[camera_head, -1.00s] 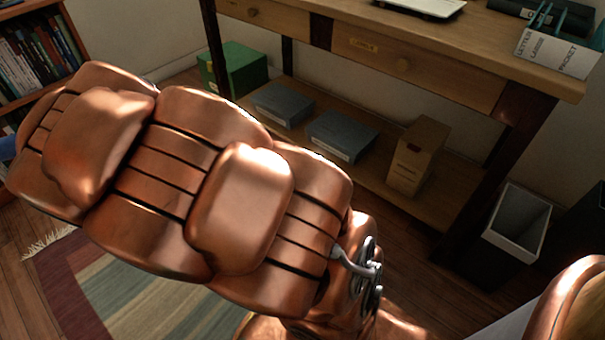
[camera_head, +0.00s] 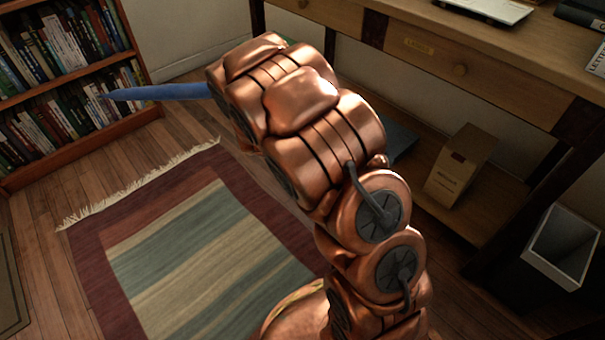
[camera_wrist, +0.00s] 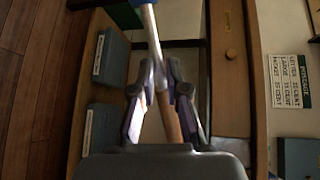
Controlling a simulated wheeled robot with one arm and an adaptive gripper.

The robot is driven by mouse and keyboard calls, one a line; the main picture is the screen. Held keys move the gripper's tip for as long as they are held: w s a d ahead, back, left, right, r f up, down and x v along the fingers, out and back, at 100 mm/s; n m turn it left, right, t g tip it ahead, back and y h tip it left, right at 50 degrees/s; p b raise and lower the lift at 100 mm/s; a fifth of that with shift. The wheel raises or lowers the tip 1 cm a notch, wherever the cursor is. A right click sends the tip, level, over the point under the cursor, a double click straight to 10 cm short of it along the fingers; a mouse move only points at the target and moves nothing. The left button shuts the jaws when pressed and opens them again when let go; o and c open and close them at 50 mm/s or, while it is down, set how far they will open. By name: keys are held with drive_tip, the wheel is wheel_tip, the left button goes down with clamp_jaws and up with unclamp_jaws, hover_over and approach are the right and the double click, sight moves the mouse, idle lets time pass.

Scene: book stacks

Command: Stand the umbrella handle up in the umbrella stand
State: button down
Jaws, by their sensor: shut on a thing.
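My gripper (camera_wrist: 159,78) is shut on the umbrella in the wrist view, its two fingers either side of the shaft. There the umbrella shows a brown wooden part (camera_wrist: 169,117) low between the fingers, a pale shaft (camera_wrist: 152,28) above and a blue bit at the top edge. In the head view a blue tapered length of the umbrella (camera_head: 160,93) sticks out left past my copper arm, nearly level. My gripper is hidden behind the arm there. A dark bin with a pale rim (camera_head: 562,246) stands on the floor at right; I cannot tell whether it is the umbrella stand.
A wooden desk (camera_head: 462,70) with drawers and a low shelf runs along the wall. A cardboard file box (camera_head: 458,168) stands on that shelf. A bookcase (camera_head: 70,75) fills the upper left. A striped rug (camera_head: 180,255) lies on open wooden floor.

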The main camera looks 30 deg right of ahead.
drive_tip(key=s+d+f, duration=0.1)
drive_tip(key=d+f, duration=0.5)
drive_tip(key=f, duration=0.3)
drive_tip(key=s+d+f+m+h, duration=0.1)
drive_tip(key=d+f, duration=0.5)
drive_tip(key=f, duration=0.3)
drive_tip(key=s+d+f, duration=0.1)
drive_tip(key=d+f, duration=0.5)
drive_tip(key=f, duration=0.3)
drive_tip(key=s+d+f+m, duration=0.1)
drive_tip(key=s+f, duration=0.4)
drive_tip(key=f, duration=0.2)
drive_tip(key=s+d+f+g+h+b, duration=0.1)
drive_tip(key=s+f, duration=0.4)
drive_tip(key=f, duration=0.1)
drive_tip(key=s+d+f+m+h, duration=0.1)
drive_tip(key=s+f, duration=0.4)
drive_tip(key=f, duration=0.2)
drive_tip(key=shift+d+f+m+g, duration=0.3)
drive_tip(key=shift+f+g, duration=0.05)
drive_tip(key=shift+g, duration=0.05)
drive_tip(key=shift+s+a+f+h, duration=0.1)
drive_tip(key=shift+s+f+h, duration=0.4)
drive_tip(key=shift+s+f, duration=0.1)
drive_tip(key=shift+r, duration=0.1)
